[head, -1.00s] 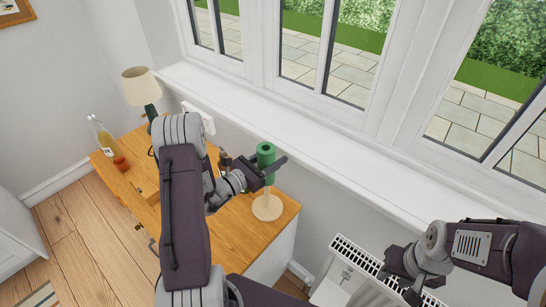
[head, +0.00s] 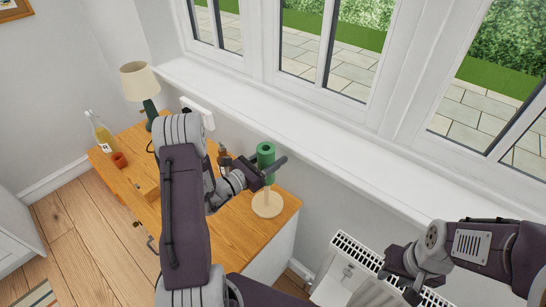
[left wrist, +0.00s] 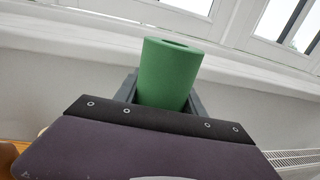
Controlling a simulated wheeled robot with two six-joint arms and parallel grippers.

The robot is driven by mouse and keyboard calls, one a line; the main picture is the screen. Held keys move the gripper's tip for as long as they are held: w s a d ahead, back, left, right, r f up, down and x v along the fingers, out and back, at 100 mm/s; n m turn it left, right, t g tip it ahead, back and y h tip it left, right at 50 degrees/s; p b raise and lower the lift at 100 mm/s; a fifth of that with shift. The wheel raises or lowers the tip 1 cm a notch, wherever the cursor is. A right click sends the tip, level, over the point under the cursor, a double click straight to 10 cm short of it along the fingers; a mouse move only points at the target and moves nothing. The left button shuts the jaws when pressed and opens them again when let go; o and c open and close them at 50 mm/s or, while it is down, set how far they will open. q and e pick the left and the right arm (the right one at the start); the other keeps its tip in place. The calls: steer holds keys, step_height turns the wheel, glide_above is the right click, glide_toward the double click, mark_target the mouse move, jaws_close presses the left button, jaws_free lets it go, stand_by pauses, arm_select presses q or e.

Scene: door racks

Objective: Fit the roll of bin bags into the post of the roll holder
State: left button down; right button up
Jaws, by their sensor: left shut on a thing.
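The roll of bin bags (head: 266,153) is a green upright cylinder with a hole in its top end. My left gripper (head: 268,171) is shut on it from the side. In the left wrist view the roll (left wrist: 168,75) stands between the two fingers, its lower part hidden by the gripper body. The roll holder (head: 267,206) has a round pale wooden base on the cabinet top, and a short piece of its post shows under the gripper. The roll is in line above the base in the head view; whether the post is inside it is hidden. My right gripper (head: 399,284) is empty, fingers apart, over the radiator.
The wooden cabinet top (head: 233,228) also carries a lamp (head: 140,85), a bottle (head: 102,135), an orange pot (head: 119,160) and a small brown bottle (head: 222,153) behind my left arm. The window sill (head: 300,118) runs close behind the roll. A radiator (head: 352,251) is at the right.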

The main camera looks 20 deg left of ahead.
arm_select(q)
steer(key=shift+f+b, duration=5.8)
steer(key=shift+f, duration=1.05)
steer(key=c, duration=0.6)
jaws_free()
steer(key=v, duration=0.8)
steer(key=shift+a, duration=0.1)
steer(key=shift+s+a, duration=0.1)
steer(key=shift+s, duration=0.45)
